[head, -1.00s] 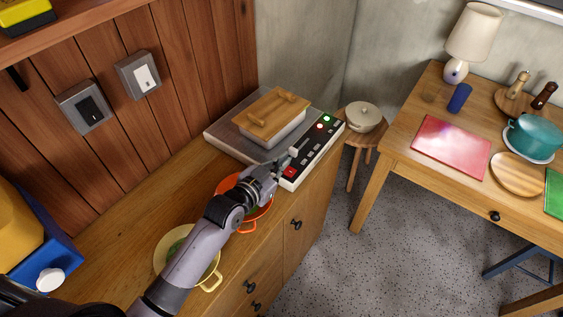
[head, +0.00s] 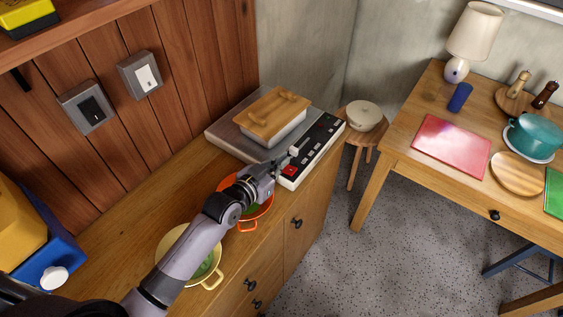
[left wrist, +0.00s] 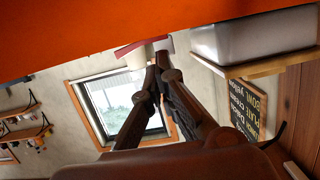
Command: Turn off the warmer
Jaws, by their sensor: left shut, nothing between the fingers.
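The warmer (head: 228,136) is a grey hot plate on the wooden cabinet, with a black and white control panel (head: 320,137) along its right side. No lamp on the panel looks lit. A dish with a wooden lid (head: 272,112) stands on the plate. My left gripper (head: 278,163) is shut and empty, close to the panel's near end; I cannot tell whether it touches. Its fingers also show in the left wrist view (left wrist: 160,68). My right gripper is out of view.
An orange pot (head: 231,181) and a yellow pot (head: 169,240) stand under my left arm. Two wall switches, one black (head: 88,107) and one white (head: 143,75), are on the wood panelling.

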